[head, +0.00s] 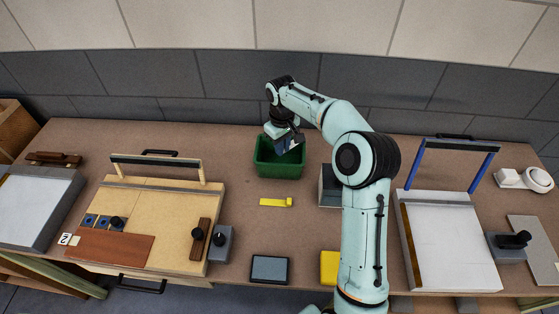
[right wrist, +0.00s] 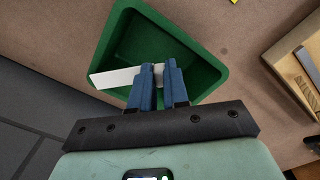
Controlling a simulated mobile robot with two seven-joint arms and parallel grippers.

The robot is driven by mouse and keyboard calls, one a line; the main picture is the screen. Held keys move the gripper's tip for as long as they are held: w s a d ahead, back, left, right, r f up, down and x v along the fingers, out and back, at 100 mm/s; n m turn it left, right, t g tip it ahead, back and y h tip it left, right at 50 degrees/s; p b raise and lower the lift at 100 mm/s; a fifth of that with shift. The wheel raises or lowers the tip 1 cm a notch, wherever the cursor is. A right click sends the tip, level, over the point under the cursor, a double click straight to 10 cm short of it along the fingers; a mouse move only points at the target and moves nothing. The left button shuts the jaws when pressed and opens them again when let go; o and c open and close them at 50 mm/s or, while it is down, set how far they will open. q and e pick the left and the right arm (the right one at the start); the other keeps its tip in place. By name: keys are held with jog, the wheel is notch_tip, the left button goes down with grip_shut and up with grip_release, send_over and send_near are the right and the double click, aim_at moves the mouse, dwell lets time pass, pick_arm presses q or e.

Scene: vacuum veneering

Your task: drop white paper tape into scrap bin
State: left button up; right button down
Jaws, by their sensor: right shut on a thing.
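The green scrap bin (head: 279,168) stands open near the back middle of the table. It also shows in the right wrist view (right wrist: 200,52), under my fingers. My right gripper (head: 289,146) is over the bin's opening. In the right wrist view, its blue fingers (right wrist: 158,72) are shut on a strip of white paper tape (right wrist: 112,78). The strip sticks out to the left, with its free end across the bin's rim as seen from there. I cannot make out the tape clearly in the head view. My left gripper is not in view.
A yellow tool (head: 275,202) lies in front of the bin. A grey box (head: 330,188) stands right of it, partly behind my arm. A wooden board with a frame (head: 160,195) is at left, a white-topped press (head: 447,240) at right. A dark tablet (head: 269,269) lies at the front.

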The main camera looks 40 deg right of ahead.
jog(key=shift+s+f, duration=0.1)
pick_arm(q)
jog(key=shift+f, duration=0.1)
pick_arm(e)
jog(key=shift+w, duration=0.25)
jog(key=c, duration=1)
grip_release()
jog(key=shift+c, duration=0.2)
notch_tip(320, 180, up, 8)
jog(key=shift+f+p, duration=0.1)
jog(key=shift+p, duration=0.55)
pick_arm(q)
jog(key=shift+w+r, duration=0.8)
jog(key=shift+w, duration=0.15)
pick_arm(e)
notch_tip(320, 180, up, 6)
jog(key=shift+s+a+f, duration=0.1)
jog(key=shift+f, duration=0.1)
